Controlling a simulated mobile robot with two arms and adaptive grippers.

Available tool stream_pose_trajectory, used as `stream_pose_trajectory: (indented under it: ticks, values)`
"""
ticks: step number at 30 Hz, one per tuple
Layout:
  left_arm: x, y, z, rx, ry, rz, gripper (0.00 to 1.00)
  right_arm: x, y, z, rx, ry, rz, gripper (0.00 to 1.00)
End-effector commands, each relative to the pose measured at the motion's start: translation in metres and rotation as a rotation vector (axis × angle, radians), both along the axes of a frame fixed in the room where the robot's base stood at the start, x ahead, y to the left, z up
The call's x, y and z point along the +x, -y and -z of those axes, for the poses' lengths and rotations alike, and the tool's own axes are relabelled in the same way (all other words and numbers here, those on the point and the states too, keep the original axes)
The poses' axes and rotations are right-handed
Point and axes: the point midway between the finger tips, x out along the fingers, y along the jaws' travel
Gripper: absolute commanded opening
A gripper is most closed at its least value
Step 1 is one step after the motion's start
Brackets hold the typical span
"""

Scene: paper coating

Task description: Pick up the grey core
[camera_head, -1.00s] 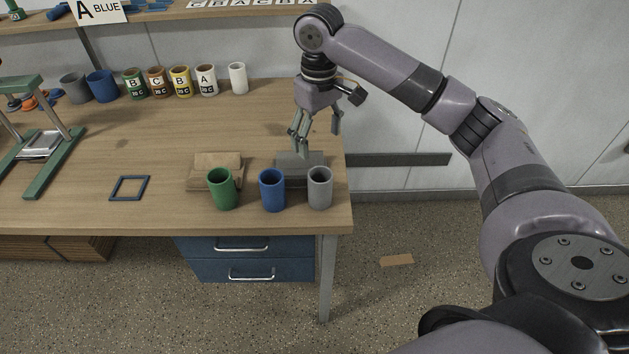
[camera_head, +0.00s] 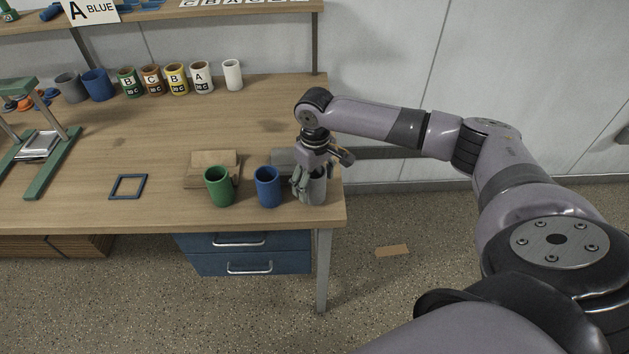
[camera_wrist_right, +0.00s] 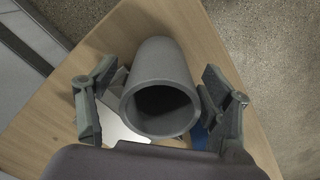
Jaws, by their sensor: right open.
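The grey core (camera_head: 317,190) is a hollow upright cylinder at the right front corner of the table, partly hidden by my gripper. In the right wrist view the grey core (camera_wrist_right: 161,85) shows its open end and lies between the two fingers. My right gripper (camera_head: 308,190) is open and lowered around the grey core; in the wrist view its fingers (camera_wrist_right: 160,115) stand on either side, with a small gap visible at least on the right. My left gripper is not in view.
A blue core (camera_head: 268,188) and a green core (camera_head: 219,187) stand just left of the grey one. A grey block (camera_head: 287,160) and a brown block (camera_head: 212,163) lie behind them. The table's right edge is close to my gripper. A blue frame (camera_head: 128,198) lies to the left.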

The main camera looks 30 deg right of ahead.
Motion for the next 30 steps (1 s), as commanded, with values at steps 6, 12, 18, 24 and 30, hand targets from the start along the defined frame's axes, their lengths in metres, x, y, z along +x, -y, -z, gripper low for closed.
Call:
stream_pose_trajectory:
  ticks: [6, 12, 18, 24, 30]
  values:
    - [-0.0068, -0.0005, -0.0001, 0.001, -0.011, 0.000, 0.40, 0.0001, 0.0003, 0.0056, -0.001, 0.000, 0.000, 0.73]
    - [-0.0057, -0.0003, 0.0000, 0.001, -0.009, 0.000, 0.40, 0.0001, 0.0001, 0.0053, -0.001, 0.000, -0.001, 0.65]
    - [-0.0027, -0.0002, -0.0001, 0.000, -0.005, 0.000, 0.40, 0.0001, 0.0000, 0.0051, -0.001, 0.000, -0.001, 0.52]
    - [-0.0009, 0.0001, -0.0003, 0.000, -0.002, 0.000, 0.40, 0.0002, 0.0000, 0.0050, -0.001, 0.001, -0.001, 0.39]
    - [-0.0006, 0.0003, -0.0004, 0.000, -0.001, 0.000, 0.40, 0.0002, 0.0000, 0.0050, -0.001, 0.001, -0.001, 0.25]
